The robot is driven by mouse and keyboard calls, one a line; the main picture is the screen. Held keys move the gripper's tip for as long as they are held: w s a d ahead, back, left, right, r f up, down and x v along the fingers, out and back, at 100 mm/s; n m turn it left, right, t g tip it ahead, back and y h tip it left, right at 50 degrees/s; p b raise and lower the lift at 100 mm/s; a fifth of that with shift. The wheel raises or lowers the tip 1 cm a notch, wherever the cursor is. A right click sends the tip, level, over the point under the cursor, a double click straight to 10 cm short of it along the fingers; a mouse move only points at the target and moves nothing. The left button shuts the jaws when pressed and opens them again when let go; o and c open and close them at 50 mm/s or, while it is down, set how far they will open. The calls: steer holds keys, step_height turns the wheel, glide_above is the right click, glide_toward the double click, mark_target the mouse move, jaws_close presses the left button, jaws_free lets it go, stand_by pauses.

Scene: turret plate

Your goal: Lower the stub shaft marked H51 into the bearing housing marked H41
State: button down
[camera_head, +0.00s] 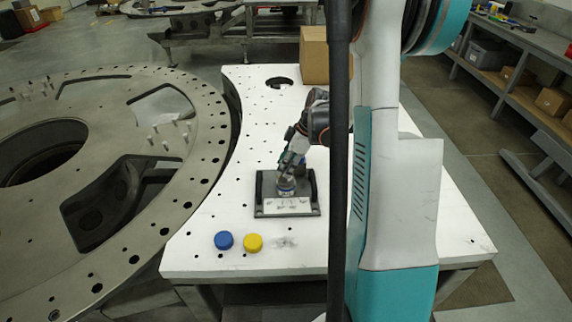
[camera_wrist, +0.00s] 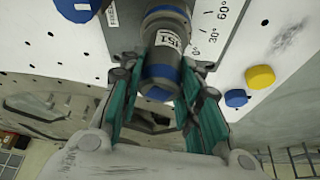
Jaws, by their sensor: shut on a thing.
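The stub shaft (camera_wrist: 165,68) is a dark grey cylinder with blue bands. Its white label shows "51", the first letter being partly turned away. My gripper (camera_wrist: 163,80) is shut on it, with a teal finger on each side. In the head view my gripper (camera_head: 287,180) is over the dark grey fixture (camera_head: 262,187), which has a raised rim and a white marked strip. The wrist view shows degree marks on this strip (camera_wrist: 212,28). No H41 mark is readable. The shaft's far end is hidden, so I cannot tell whether it is inside the housing.
A blue cap (camera_head: 223,240) and a yellow cap (camera_head: 252,242) stand at the front of the white table (camera_head: 200,255). A cardboard box (camera_head: 314,55) is at the back. A large round metal plate (camera_head: 105,90) is at the left. Another blue round piece (camera_wrist: 78,8) shows in the wrist view.

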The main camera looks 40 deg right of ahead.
steer(key=c, duration=1.1)
jaws_free()
steer(key=shift+r, duration=0.1)
steer(key=v, duration=1.1)
steer(key=shift+s+r, duration=0.1)
steer(key=shift+r, duration=0.3)
